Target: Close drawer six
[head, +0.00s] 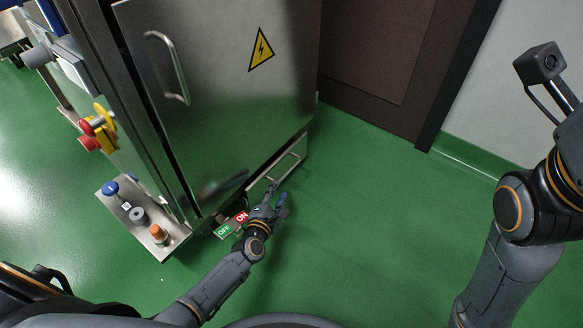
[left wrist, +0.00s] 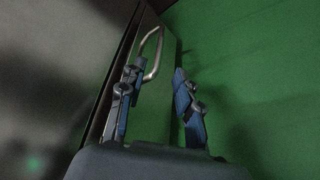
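A low drawer with a bar handle (head: 288,167) sits at the foot of the steel cabinet, below its door; I take it to be drawer six. I see no number on it, and how far it stands out is hard to tell. My left gripper (head: 273,203) is low over the floor, just in front of the handle's near end. In the left wrist view its two fingers are spread and empty (left wrist: 157,98). The bent metal handle (left wrist: 154,66) shows just beyond them, nearer the left finger; I cannot tell whether they touch. My right gripper is outside the view.
The steel cabinet door (head: 222,85) with its warning sign (head: 261,49) stands above the drawer. An OFF/ON label (head: 232,224) and a button panel (head: 142,216) are at left. A brown door (head: 375,60) is behind. The green floor (head: 370,220) at right is clear.

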